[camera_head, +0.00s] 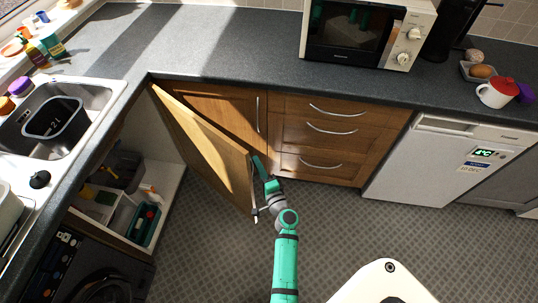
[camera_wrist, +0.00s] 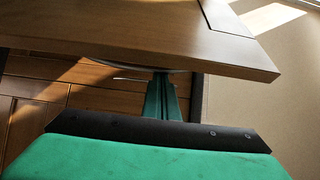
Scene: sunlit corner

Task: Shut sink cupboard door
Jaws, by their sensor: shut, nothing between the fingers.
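The sink cupboard door (camera_head: 205,145) is a wooden door hinged at the inner corner. It stands wide open, swung out over the floor. The sink cupboard (camera_head: 125,185) is open at the left, with its inside in view. My gripper (camera_head: 256,165) is at the door's free edge, on the right side of the door, near its handle (camera_head: 254,200). In the wrist view the door (camera_wrist: 150,40) spans the top of the picture, and my shut gripper (camera_wrist: 162,98) reaches up to its lower edge. I cannot tell whether the fingers touch the door.
Drawers (camera_head: 325,130) and a closed cupboard door (camera_head: 232,108) stand behind my gripper. A white fridge (camera_head: 430,165) is at the right. A white caddy (camera_head: 125,215) with bottles sits inside the sink cupboard. The patterned floor (camera_head: 200,240) is clear left of my arm.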

